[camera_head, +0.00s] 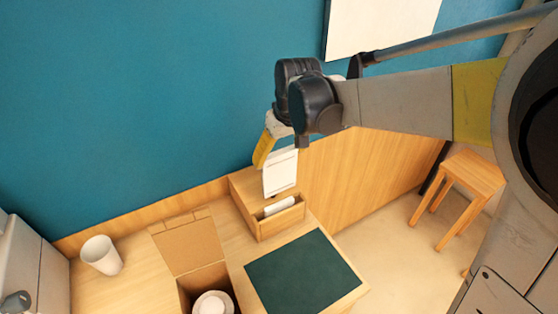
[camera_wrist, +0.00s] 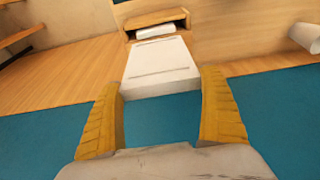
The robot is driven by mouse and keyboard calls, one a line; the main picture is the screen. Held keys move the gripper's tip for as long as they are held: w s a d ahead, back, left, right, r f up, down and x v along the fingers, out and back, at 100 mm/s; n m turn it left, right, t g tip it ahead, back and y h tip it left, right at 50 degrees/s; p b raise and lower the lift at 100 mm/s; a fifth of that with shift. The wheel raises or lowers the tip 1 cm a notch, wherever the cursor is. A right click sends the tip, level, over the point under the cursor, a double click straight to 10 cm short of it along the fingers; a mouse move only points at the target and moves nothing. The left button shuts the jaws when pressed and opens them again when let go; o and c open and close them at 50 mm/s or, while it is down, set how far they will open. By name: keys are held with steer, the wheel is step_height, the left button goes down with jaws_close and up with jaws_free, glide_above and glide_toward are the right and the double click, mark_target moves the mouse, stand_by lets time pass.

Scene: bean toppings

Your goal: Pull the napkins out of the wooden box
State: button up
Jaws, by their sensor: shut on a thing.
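The wooden box (camera_head: 262,224) stands on the counter against the wall, its front compartment open, with a white napkin bundle (camera_head: 278,206) lying inside. My gripper (camera_head: 268,146) is above the box, shut on a flat white napkin (camera_head: 280,174) that hangs down from it. In the wrist view, the held napkin (camera_wrist: 160,66) spans between the two yellow fingers of my gripper (camera_wrist: 162,90). The box (camera_wrist: 140,21) with white napkins (camera_wrist: 156,31) in it shows beyond. I cannot tell whether the held napkin's lower edge touches the box.
A dark green mat (camera_head: 303,272) lies in front of the box. An open cardboard box (camera_head: 190,246) with white round items stands left of it. A white cup (camera_head: 101,255) is at the far left. A wooden stool (camera_head: 472,174) stands on the floor at right.

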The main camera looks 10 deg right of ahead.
step_height(320, 180, up, 13)
steer(key=p, duration=0.9)
stand_by(0.4)
